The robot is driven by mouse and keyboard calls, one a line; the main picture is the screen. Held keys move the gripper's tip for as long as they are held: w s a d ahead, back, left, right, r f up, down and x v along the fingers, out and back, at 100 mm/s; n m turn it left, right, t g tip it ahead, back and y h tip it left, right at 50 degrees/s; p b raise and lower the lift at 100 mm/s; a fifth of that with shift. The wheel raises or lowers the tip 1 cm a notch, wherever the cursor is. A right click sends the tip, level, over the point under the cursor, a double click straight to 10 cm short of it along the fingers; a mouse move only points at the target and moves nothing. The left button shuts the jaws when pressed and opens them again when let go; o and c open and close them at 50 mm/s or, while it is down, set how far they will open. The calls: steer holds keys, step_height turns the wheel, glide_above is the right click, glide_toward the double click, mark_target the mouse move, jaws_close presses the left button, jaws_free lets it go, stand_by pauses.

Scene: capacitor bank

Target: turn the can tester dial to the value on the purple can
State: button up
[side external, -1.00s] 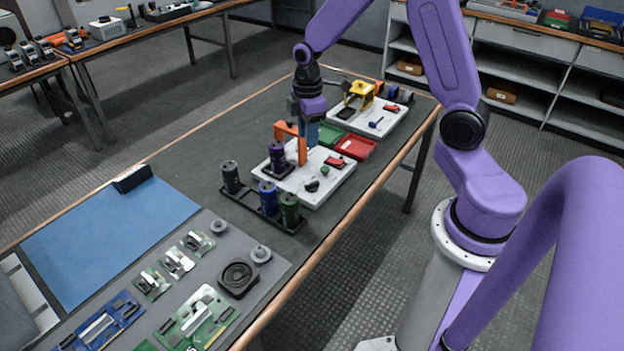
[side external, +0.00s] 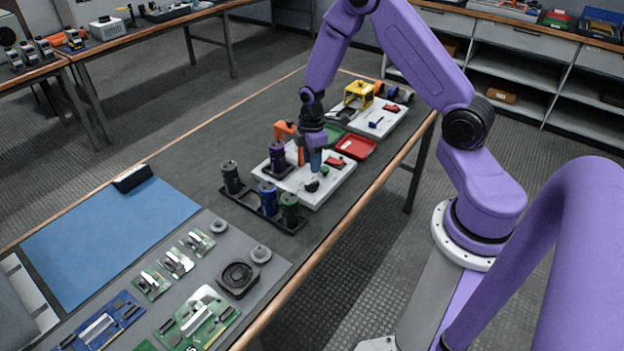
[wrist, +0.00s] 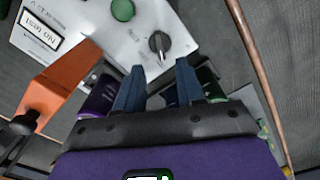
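The can tester (side external: 335,182) is a white panel with an orange clamp frame (side external: 285,130). The purple can (side external: 277,155) stands upright in it; its value is not legible. The purple can also shows in the wrist view (wrist: 97,102), partly behind a finger. The black dial (side external: 312,186) is near the tester's front edge, beside a green button (side external: 324,170). In the wrist view the dial (wrist: 159,44) has a light pointer mark and lies just beyond my fingertips. My gripper (wrist: 159,70) is open and empty, its blue fingers apart, above the tester.
A black rack holds a dark can (side external: 231,178), a blue can (side external: 268,198) and a green can (side external: 290,210) in front of the tester. A red tray (side external: 356,147) lies behind it. The wrist view shows a label or display (wrist: 40,35) reading "NO TEST".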

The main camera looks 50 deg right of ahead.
mark_target(312, 183)
step_height(312, 183, down, 8)
steer(key=shift+r, duration=0.2)
stand_by(0.3)
jaws_close()
